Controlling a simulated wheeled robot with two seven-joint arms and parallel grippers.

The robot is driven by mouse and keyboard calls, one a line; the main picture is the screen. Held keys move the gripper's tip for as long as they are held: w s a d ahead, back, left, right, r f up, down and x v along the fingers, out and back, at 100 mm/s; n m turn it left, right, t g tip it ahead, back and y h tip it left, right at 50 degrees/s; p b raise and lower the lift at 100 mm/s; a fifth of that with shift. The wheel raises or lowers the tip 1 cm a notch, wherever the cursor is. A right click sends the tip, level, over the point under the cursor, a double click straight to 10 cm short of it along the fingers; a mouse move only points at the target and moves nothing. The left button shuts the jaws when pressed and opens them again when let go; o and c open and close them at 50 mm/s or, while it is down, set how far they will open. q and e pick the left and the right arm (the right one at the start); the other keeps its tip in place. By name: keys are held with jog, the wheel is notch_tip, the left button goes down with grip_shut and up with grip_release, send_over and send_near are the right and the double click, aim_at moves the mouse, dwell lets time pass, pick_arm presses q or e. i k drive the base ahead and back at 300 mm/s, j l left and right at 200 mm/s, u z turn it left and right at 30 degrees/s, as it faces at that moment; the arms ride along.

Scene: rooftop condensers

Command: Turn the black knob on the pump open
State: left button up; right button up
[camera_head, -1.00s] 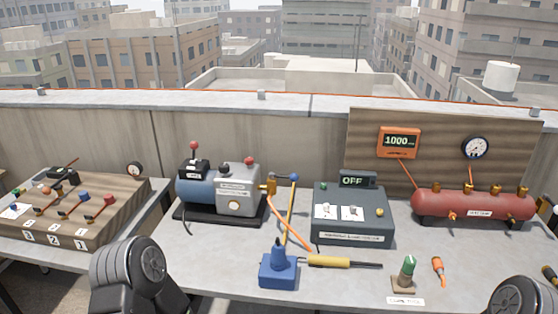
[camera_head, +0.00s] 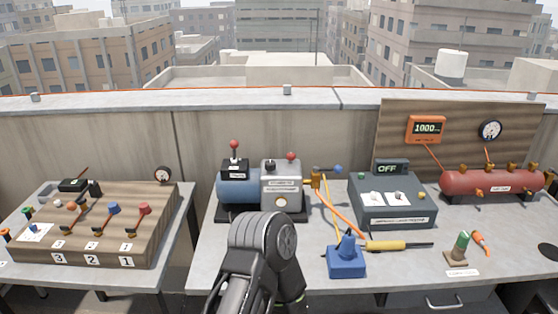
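The pump stands on a black base on the bench, with a blue motor (camera_head: 238,190) at left and a grey body (camera_head: 283,192) at right. A small dark shape on top of the grey body, left of a red ball, looks like the black knob (camera_head: 268,163); its setting is too small to tell. A red-balled lever rises from the black box on the motor. My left arm comes up from the bottom in front of the pump, its link below the pump in the picture. No fingertips of my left gripper show. My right gripper is not in view.
A blue fitting (camera_head: 346,260) and a yellow-handled tool (camera_head: 388,246) lie right of my arm. A grey box reading OFF (camera_head: 392,208) and a red tank (camera_head: 492,184) stand farther right. A wooden lever panel (camera_head: 100,232) is on a separate table at left, across a gap.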

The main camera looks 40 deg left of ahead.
aim_at(270, 165)
jog(key=k+j, duration=0.25)
jog(key=j, duration=0.15)
jog(key=k+j+z, duration=0.1)
jog(key=k+j, duration=0.15)
jog(key=j, duration=0.15)
jog(key=k+j, duration=0.25)
jog(key=j+z, duration=0.05)
jog(key=j, duration=0.1)
